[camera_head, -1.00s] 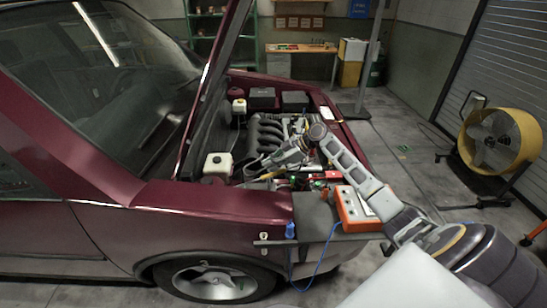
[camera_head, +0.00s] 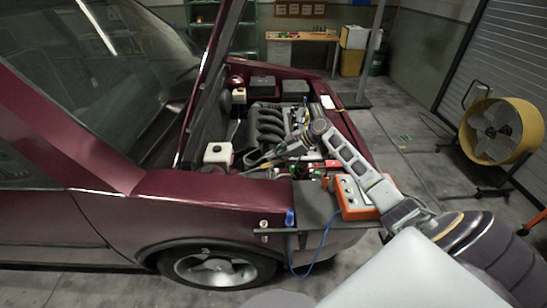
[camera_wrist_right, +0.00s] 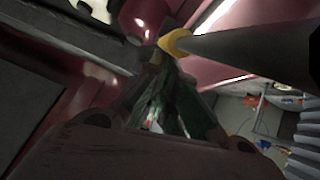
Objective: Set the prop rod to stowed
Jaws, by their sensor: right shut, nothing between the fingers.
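The car's hood (camera_head: 213,75) stands raised over the open engine bay. In the right wrist view a dark grey rod with a yellow end (camera_wrist_right: 178,42) crosses the top, slanting in from the right. It looks like the prop rod, but I cannot tell where its far end is. My right gripper (camera_head: 253,165) reaches into the engine bay from the right. In the wrist view its fingers (camera_wrist_right: 165,75) are shut with nothing between them, just below the yellow end. I cannot tell whether they touch it. In the head view I cannot make out the rod clearly. My left gripper is out of view.
An orange tester (camera_head: 357,197) and a blue item (camera_head: 290,218) with a cable rest on the shelf at the car's front corner. A white-capped reservoir (camera_head: 217,155) stands left of my gripper. A yellow fan (camera_head: 503,130) stands right, with open floor before it.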

